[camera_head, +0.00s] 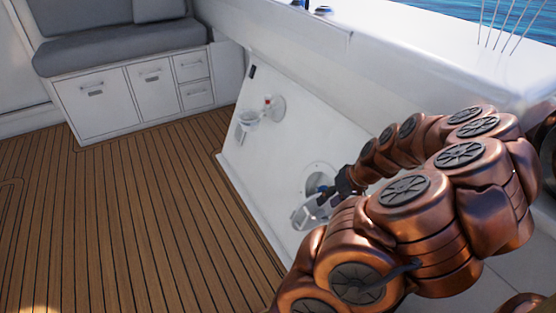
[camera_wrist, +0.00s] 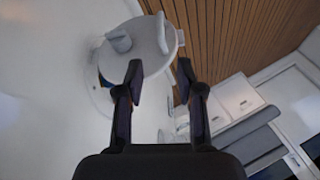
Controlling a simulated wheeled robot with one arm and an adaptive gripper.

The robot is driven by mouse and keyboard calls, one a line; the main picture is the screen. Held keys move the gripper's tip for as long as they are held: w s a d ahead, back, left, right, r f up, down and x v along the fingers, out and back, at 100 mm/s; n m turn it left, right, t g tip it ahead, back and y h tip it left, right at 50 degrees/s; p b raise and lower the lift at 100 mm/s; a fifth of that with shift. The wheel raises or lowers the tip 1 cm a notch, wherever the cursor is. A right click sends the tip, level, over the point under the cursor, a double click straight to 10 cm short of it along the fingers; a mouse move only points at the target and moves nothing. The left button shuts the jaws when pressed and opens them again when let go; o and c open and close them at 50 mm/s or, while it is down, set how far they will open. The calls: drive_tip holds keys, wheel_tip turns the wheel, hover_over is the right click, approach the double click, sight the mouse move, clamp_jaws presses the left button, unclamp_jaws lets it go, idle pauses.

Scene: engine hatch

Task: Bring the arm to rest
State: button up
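A round pale hatch cover (camera_wrist: 150,42) with a raised handle stands swung out from the white panel, beyond my fingertips in the wrist view. In the head view the cover (camera_head: 306,216) is partly hidden by my arm and gripper, in front of a round opening (camera_head: 318,170) in the panel. A bit of blue shows at the opening. My gripper (camera_wrist: 160,72) is open, with its two dark fingers apart and nothing seen between them. In the head view my gripper (camera_head: 328,196) is small and close to the cover; whether it touches cannot be told.
The sloping white panel (camera_head: 285,140) carries a second round fitting (camera_head: 276,108) with a red part, farther along. A white ledge (camera_head: 400,60) runs above my arm. The wooden deck (camera_head: 130,210) at left is clear, up to a grey-cushioned bench (camera_head: 120,52) with drawers.

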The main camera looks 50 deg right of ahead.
drive_tip(key=w+a+r+n+g+y+p, duration=0.1)
drive_tip(key=w+a+r+n+g+p, duration=0.2)
drive_tip(key=a+r+p, duration=0.7)
drive_tip(key=w+a+r+n+g+p, duration=0.15)
drive_tip(key=w+a+r+p, duration=0.45)
drive_tip(key=a+r, duration=0.75)
drive_tip(key=s+a+r+n+g+h+p, duration=0.1)
drive_tip(key=s+a+r+p, duration=0.3)
drive_tip(key=r+p, duration=0.2)
drive_tip(key=s+a+r+n+p, duration=0.1)
drive_tip(key=s+a+r+p, duration=0.4)
drive_tip(key=r, duration=0.4)
drive_tip(key=s+a+r+n+g+h+p, duration=0.1)
drive_tip(key=s+a+r+p, duration=0.3)
drive_tip(key=r+p, duration=0.3)
drive_tip(key=shift+s+a+r+g+h+p, duration=0.2)
drive_tip(key=shift+a+r+g+h+p, duration=0.15)
drive_tip(key=shift+r, duration=0.25)
drive_tip(key=shift+d, duration=0.15)
